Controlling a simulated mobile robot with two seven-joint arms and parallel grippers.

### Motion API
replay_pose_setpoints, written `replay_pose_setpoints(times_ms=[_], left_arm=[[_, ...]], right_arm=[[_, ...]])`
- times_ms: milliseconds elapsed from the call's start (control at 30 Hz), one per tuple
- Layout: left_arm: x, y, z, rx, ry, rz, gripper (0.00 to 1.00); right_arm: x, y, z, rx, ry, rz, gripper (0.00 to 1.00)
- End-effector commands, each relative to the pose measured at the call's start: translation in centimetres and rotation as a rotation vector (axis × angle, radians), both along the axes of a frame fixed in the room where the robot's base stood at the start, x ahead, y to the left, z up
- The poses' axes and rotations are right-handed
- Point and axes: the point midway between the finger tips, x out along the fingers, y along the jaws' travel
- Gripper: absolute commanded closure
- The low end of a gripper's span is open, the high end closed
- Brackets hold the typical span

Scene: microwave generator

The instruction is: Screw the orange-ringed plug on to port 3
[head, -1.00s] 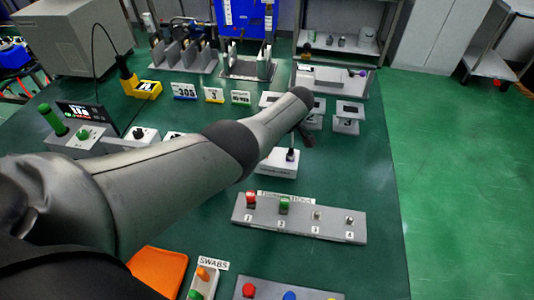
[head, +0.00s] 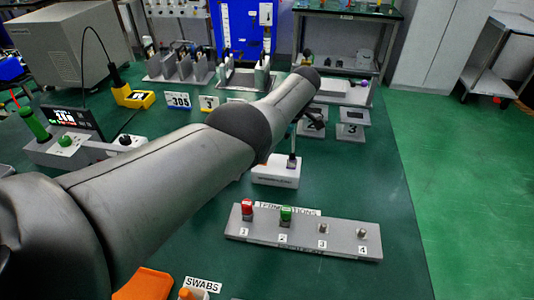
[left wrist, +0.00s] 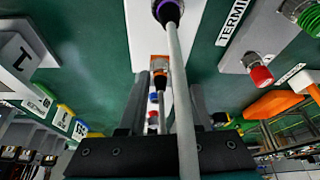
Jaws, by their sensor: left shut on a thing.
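The orange-ringed plug (left wrist: 161,78) shows in the left wrist view between the fingertips of my left gripper (left wrist: 173,92), which is shut on it. Its grey cable runs back between the fingers. In the head view the gripper is mostly hidden behind my arm. Two grey stands show at the back right, one marked 3 (head: 352,130) and one marked 2 (head: 311,128), partly covered by my arm. A purple-ringed plug (left wrist: 167,11) with a grey cable crosses close in front of the wrist camera. My right gripper is not in view.
The TERMINATIONS strip (head: 300,238) has a red cap (head: 247,208), a green cap (head: 285,214) and two bare fittings. A white block (head: 275,174) with an upright plug stands behind it. An orange tray (head: 145,285) lies at the front. The table right of the strip is clear.

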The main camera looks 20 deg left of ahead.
Motion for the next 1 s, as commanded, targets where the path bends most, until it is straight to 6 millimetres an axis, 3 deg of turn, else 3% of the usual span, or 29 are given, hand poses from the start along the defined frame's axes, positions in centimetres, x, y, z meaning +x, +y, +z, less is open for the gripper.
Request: replay_pose_setpoints(times_ms=[433,467,700,1000], left_arm=[[-0.08,0.21,0.04,0.005,0.004,0.009,1.0],[-0.08,0.21,0.04,0.005,0.004,0.009,0.66],[-0.04,0.12,0.02,0.002,0.002,0.008,0.39],[0.04,-0.02,0.19,0.001,0.0,0.006,0.38]], right_arm=[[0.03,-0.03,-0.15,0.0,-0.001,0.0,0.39],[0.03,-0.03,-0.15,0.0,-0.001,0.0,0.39],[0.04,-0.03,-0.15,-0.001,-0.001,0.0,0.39],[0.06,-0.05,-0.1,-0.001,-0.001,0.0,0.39]])
